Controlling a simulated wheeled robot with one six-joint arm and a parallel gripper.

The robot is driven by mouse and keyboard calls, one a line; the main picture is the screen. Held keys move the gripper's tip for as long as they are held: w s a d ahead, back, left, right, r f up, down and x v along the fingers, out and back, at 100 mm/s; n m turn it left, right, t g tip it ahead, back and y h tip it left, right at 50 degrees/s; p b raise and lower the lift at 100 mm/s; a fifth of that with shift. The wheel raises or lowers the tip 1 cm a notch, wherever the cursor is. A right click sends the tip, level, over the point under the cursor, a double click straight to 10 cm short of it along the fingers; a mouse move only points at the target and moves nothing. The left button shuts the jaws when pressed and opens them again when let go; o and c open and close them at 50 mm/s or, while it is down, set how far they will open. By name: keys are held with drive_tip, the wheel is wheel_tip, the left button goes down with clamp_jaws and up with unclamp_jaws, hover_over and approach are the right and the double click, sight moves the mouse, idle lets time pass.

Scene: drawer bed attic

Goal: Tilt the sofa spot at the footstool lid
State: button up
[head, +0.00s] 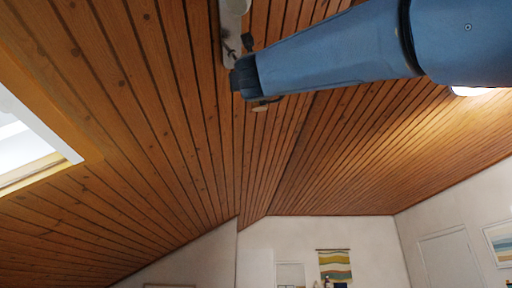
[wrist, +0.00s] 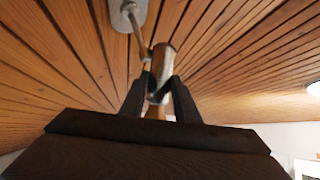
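The sofa spot hangs from the wooden ceiling on a pale oval plate and thin stem. In the wrist view the spot (wrist: 163,58) is a short metallic cylinder with a wooden part low down, between the two dark fingers of my gripper (wrist: 162,78). The fingers lie against its sides with no clear gap. In the head view my arm hides most of the spot; its wooden end (head: 261,107) shows below my gripper (head: 246,43). The footstool and its lid are in neither view, and no light patch from this spot can be made out.
The sloped plank ceiling (head: 160,120) is close around my arm. A skylight (head: 25,150) is at the left. A bright lamp (head: 478,90) glows at the right, partly behind my arm. A striped wall hanging (head: 335,265) is on the far wall.

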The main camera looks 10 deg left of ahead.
clamp_jaws()
drive_tip(key=shift+f, duration=0.1)
drive_tip(key=m, duration=0.1)
drive_tip(key=m+h+b, duration=0.2)
drive_tip(key=shift+a+f+t, duration=0.25)
drive_tip(key=shift+a+t, duration=0.05)
drive_tip(key=shift+a, duration=0.1)
drive_tip(key=shift+a+m+h+b, duration=0.25)
drive_tip(key=shift+m+h+b, duration=0.25)
drive_tip(key=shift+m+h, duration=0.95)
drive_tip(key=shift+a+m+h+b, duration=0.2)
drive_tip(key=shift+m+h+b, duration=0.3)
drive_tip(key=shift+m+h, duration=0.9)
drive_tip(key=o, duration=0.8)
unclamp_jaws()
drive_tip(key=shift+w, duration=0.1)
drive_tip(key=shift+o, duration=0.2)
